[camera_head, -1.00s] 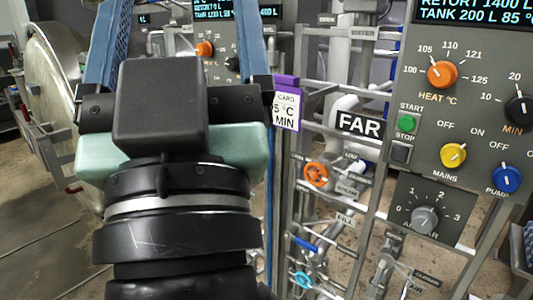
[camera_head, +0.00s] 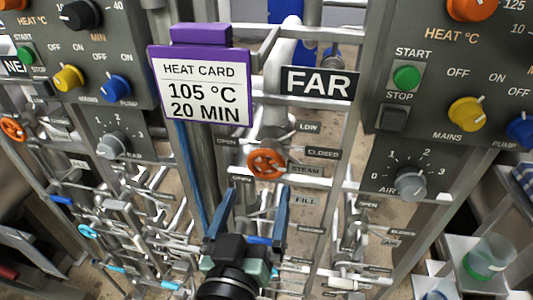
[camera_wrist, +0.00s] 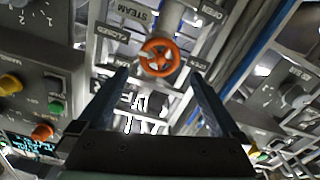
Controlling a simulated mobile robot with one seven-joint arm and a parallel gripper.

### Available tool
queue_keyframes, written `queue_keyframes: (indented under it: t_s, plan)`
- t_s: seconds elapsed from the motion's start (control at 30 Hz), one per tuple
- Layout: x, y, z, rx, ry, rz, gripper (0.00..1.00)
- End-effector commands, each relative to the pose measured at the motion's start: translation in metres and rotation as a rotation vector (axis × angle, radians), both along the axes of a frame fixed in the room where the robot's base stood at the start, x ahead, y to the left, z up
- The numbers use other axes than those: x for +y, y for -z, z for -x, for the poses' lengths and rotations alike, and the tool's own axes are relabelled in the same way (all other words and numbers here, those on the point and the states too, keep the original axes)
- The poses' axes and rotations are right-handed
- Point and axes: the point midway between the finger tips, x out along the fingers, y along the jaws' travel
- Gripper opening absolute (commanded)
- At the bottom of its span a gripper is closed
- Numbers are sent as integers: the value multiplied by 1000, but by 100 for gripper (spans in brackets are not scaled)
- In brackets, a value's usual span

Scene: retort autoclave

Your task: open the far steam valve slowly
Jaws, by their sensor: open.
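The far steam valve is an orange handwheel (camera_head: 266,163) on a pipe under the black FAR sign (camera_head: 319,83). A STEAM label and a CLOSED label sit to its right, and an OPEN label to its left. My gripper (camera_head: 258,191) is open and empty, its two blue fingers pointing up toward the wheel from below. In the wrist view the wheel (camera_wrist: 160,58) shows just beyond and between the fingertips of my gripper (camera_wrist: 158,73). I see no contact between fingers and wheel.
A purple-topped heat card (camera_head: 202,85) reads 105 °C, 20 MIN. Grey control panels stand left (camera_head: 90,60) and right (camera_head: 440,100). A second orange wheel (camera_head: 13,129) is at the far left. Pipes and frame bars crowd around my gripper. A beaker (camera_head: 488,258) stands lower right.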

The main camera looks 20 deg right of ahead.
Motion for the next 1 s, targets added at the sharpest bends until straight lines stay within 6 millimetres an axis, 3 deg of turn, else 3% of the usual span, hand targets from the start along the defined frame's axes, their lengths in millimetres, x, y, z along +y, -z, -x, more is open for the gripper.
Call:
queue_keyframes:
  t_s: [0.2,0.43,0.9,1.0]
  plan:
    - [-28,-5,-40,-1,1,2,100]
    - [-46,-3,-68,-1,-1,2,100]
    - [-53,-1,-78,-2,-1,0,100]
    - [-53,-1,-78,-2,-2,0,82]
